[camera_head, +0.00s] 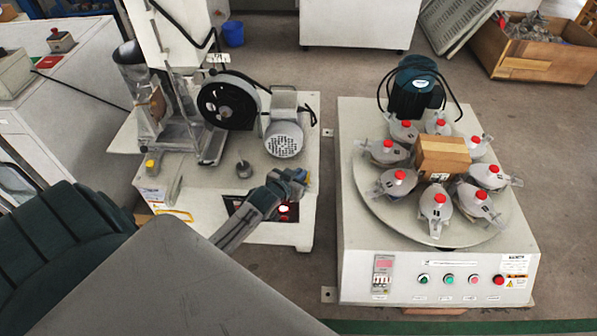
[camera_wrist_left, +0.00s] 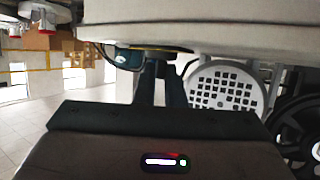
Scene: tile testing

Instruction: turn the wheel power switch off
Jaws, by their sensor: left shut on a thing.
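The machine with the black wheel (camera_head: 228,100) stands on a white cabinet (camera_head: 305,235). Its front control panel (camera_head: 238,205) is dark and carries a lit white button and a red part. My left gripper (camera_head: 291,180) reaches over the right end of this panel, shut. The wheel power switch itself is hidden by the gripper. My right gripper is out of view.
To the right stands a white machine (camera_head: 430,285) with a turntable of red-capped jars and its own front buttons. A narrow floor gap separates it from the wheel machine. A grey motor (camera_head: 284,138) sits beside the wheel. A cardboard box (camera_head: 530,55) stands at the back right.

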